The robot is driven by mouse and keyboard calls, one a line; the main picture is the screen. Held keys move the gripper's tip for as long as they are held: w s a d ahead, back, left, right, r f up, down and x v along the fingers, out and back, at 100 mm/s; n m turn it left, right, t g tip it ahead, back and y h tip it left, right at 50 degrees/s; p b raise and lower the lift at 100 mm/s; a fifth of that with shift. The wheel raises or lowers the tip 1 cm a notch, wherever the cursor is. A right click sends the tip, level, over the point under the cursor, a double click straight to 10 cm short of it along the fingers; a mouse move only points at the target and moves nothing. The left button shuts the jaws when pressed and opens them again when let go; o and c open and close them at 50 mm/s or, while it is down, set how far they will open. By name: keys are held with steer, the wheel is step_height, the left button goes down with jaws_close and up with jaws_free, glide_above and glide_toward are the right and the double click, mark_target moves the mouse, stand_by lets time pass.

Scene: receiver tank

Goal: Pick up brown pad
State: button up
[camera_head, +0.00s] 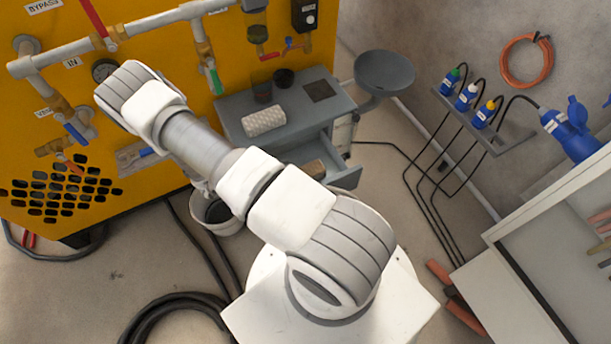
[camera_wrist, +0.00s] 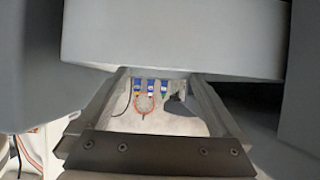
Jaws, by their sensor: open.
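A small brown block-like pad (camera_head: 314,169) lies in the open drawer (camera_head: 337,168) of the grey cabinet in the head view. A flat dark brown square (camera_head: 320,91) lies on the cabinet top; I cannot tell for sure which of the two is the brown pad. My gripper (camera_wrist: 160,78) shows in the wrist view with its dark fingers apart and nothing seen between them. Large grey surfaces fill the top and sides of that view, close to the fingers. The gripper is hidden behind my arm in the head view, and no brown pad shows in the wrist view.
A bucket (camera_head: 218,216) stands on the floor beside my arm. Yellow machinery (camera_head: 150,20) fills the left.

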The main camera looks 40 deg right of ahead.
steer(key=b+x, duration=0.1)
steer(key=x, duration=0.1)
steer(key=b+x, duration=0.1)
steer(key=x, duration=0.2)
steer(key=shift+s+a+f, duration=0.1)
steer(key=shift+a+f, duration=0.1)
steer(key=shift+f, duration=0.05)
steer(key=shift+d, duration=0.35)
steer(key=shift+c, duration=0.2)
steer(key=c, duration=1.5)
